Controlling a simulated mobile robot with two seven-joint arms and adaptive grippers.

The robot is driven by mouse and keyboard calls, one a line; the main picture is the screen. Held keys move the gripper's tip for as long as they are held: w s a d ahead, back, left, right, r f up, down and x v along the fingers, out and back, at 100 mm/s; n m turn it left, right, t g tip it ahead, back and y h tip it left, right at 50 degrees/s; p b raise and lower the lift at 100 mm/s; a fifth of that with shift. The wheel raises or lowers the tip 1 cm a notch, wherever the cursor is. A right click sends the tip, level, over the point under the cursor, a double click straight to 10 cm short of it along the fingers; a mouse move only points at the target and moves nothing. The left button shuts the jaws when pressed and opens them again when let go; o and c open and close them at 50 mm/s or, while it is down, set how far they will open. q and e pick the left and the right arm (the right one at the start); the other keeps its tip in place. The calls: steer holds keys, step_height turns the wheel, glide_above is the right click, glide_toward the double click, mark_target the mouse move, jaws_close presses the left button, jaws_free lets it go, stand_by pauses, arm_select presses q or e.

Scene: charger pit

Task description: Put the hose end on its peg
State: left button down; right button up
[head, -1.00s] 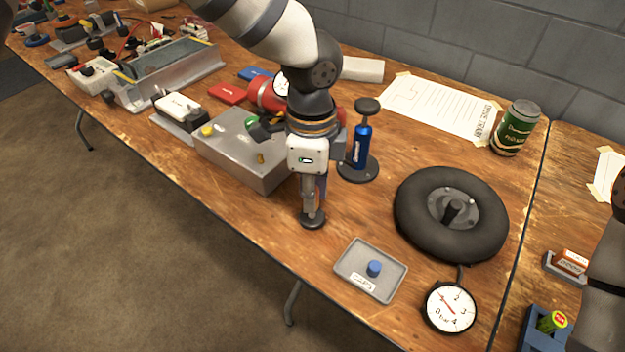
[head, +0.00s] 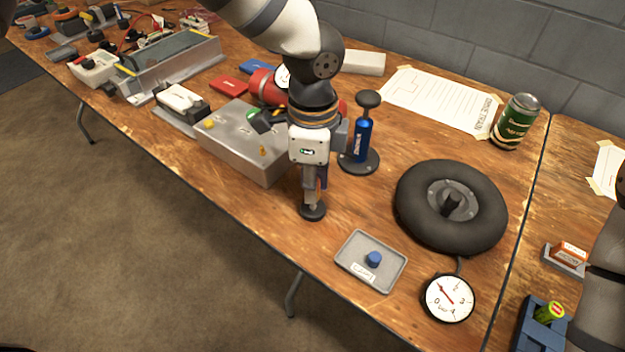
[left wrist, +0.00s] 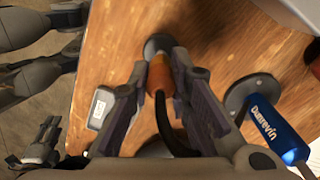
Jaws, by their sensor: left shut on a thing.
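My left gripper (head: 313,195) points straight down at the front part of the table. In the left wrist view its fingers (left wrist: 160,95) are shut on the orange-brown hose end (left wrist: 160,75). A black hose (left wrist: 165,125) curves back from it. The peg's round dark base (head: 312,212) is on the table directly below the fingers, and it also shows past the hose end (left wrist: 156,44). The peg itself is hidden, so I cannot tell whether the hose end is around it. My right arm shows at the right edge; its jaws are not clear.
A blue pump (head: 361,140) stands close right of my left gripper, and a grey metal box (head: 245,142) close left. A grey tray (head: 352,272) with a blue cap, a gauge (head: 448,298) and a tyre (head: 410,205) are to the right. The table's front edge is near.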

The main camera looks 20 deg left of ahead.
arm_select(q)
steer(key=shift+f, duration=1.4)
steer(key=c, duration=1.4)
jaws_free()
steer(key=shift+r, duration=0.1)
step_height(320, 180, up, 12)
steer(key=shift+w+f, duration=0.1)
steer(key=shift+w, duration=0.05)
